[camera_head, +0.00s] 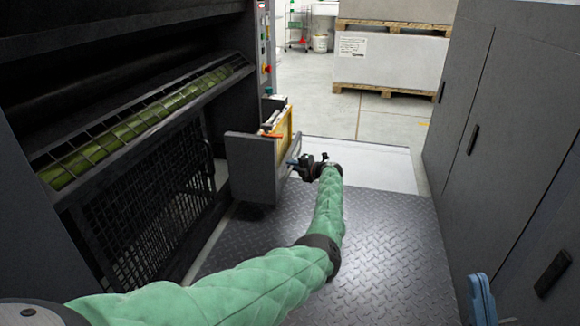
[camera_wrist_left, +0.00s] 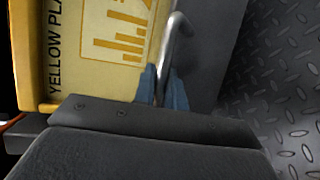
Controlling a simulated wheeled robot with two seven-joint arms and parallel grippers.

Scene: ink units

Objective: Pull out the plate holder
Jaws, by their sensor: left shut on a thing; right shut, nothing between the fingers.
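The plate holder (camera_head: 252,165) is a dark grey box-like drawer with a yellow panel (camera_head: 284,132), standing out from the machine's right end. In the left wrist view the yellow panel (camera_wrist_left: 105,35) carries partly cut-off lettering, "YELLOW PLA". A bent metal handle (camera_wrist_left: 178,38) is on the grey face beside it. My left gripper (camera_head: 295,163) is at the holder's right side. Its blue fingers (camera_wrist_left: 163,92) are shut on the handle. My right gripper (camera_head: 482,297) shows only partly at the bottom right, shut and empty, away from the holder.
The press (camera_head: 150,110) with a green roller behind a grid fills the left. Dark cabinets (camera_head: 510,120) line the right. Pallets with large boxes (camera_head: 390,60) stand at the back. The diamond-plate floor (camera_head: 385,255) between is clear.

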